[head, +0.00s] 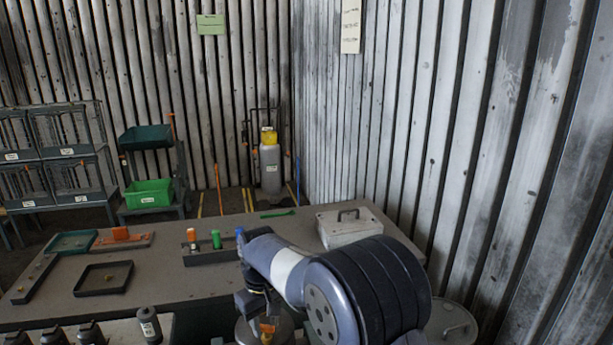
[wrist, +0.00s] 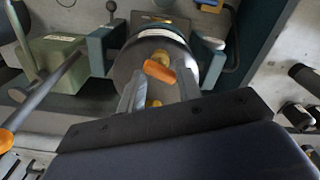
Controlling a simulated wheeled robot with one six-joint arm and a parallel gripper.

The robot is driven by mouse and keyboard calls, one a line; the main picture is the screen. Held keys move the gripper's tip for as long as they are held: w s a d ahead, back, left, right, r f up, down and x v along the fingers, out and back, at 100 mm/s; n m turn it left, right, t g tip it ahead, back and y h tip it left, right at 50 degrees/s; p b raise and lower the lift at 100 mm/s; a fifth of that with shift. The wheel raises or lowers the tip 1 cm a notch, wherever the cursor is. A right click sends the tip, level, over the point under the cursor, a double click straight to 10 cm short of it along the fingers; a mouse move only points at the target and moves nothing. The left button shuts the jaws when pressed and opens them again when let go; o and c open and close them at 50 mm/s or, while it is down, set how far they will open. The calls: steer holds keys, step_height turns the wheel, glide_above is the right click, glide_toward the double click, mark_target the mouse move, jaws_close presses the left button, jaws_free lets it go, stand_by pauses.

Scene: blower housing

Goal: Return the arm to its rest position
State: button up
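My arm (head: 365,290) reaches over the near edge of the bench, bent downward. My gripper (wrist: 162,82) points down at a round grey cylindrical housing (wrist: 125,68) in the wrist view. Its two grey fingers stand apart, with an orange piece (wrist: 160,73) and a yellowish knob showing between and beyond them. I see a gap beside the orange piece and no clear contact. In the head view the housing (head: 285,330) shows partly below the arm, with orange by it. The fingers are mostly hidden there.
The grey bench (head: 180,285) carries a black tray (head: 103,291), a dark rack (head: 205,257) with a green piece, and a white lidded box (head: 350,232) close behind my arm. Several dark bottles line the front left. A round lidded drum (head: 450,325) stands right of the arm.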

steer(key=m, duration=0.6)
steer(key=shift+b, duration=0.4)
steer(key=m+b, duration=0.1)
steer(key=m, duration=0.5)
steer(key=shift+m, duration=0.3)
